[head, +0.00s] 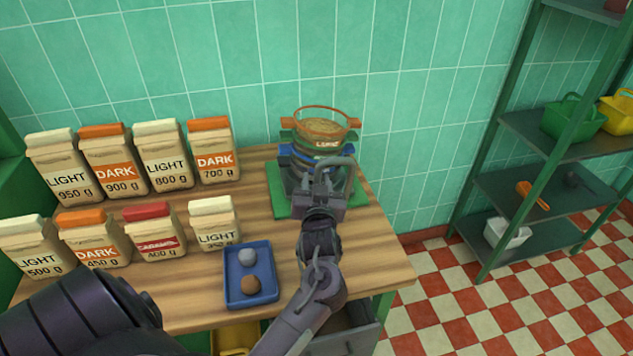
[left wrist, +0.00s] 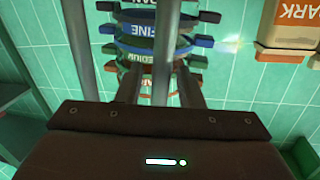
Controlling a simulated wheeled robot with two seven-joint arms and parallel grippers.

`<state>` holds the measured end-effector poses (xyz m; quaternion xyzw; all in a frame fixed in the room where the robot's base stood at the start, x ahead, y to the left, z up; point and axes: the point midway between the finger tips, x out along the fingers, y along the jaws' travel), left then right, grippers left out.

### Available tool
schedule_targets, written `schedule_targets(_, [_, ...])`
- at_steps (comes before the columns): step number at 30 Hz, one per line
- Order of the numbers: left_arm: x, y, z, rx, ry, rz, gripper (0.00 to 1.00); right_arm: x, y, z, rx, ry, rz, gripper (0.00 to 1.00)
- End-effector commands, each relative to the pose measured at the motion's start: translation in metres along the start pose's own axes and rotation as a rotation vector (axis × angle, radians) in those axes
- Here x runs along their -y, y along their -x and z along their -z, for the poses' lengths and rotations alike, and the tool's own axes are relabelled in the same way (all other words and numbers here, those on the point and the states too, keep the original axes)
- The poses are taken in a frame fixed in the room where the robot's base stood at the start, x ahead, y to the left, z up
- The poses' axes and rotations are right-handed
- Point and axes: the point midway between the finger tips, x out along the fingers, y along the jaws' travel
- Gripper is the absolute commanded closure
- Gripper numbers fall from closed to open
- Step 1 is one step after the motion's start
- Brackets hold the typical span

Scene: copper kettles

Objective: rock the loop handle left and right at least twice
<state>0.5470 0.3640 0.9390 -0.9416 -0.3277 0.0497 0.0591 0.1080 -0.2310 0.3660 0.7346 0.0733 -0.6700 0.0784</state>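A stack of coloured sieve rings (head: 322,143) with an orange rim on top stands on a green base (head: 278,199) at the table's right end. A grey loop handle (head: 338,160) rises at its near side. My left gripper (head: 320,188) is at the loop, its tips partly hidden in the head view. In the left wrist view, the loop's two grey bars (left wrist: 164,50) run upward. My left gripper's dark fingers (left wrist: 160,85) stand on both sides of the right bar, with gaps visible. The ring stack (left wrist: 150,45) shows behind. My right gripper is not in view.
Several labelled coffee bags (head: 165,157) stand in two rows on the wooden table's left. A blue tray (head: 264,297) with two small balls lies near the front edge, left of my arm. A green shelf rack (head: 545,190) stands at the right, over a checkered floor.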

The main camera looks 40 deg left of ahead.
Motion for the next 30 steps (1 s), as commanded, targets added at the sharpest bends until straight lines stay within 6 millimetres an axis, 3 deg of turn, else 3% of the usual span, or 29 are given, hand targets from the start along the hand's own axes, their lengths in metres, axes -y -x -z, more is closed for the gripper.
schedule_targets(10, [0.0,0.005,0.0,0.0,0.001,-0.001,0.65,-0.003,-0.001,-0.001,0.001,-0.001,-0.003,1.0])
schedule_targets(22, [0.0,0.066,-0.002,0.002,0.001,-0.001,0.65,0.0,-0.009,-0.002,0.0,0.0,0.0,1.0])
schedule_targets(30, [0.0,0.078,0.0,0.001,0.0,0.001,0.65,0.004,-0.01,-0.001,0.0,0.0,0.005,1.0])
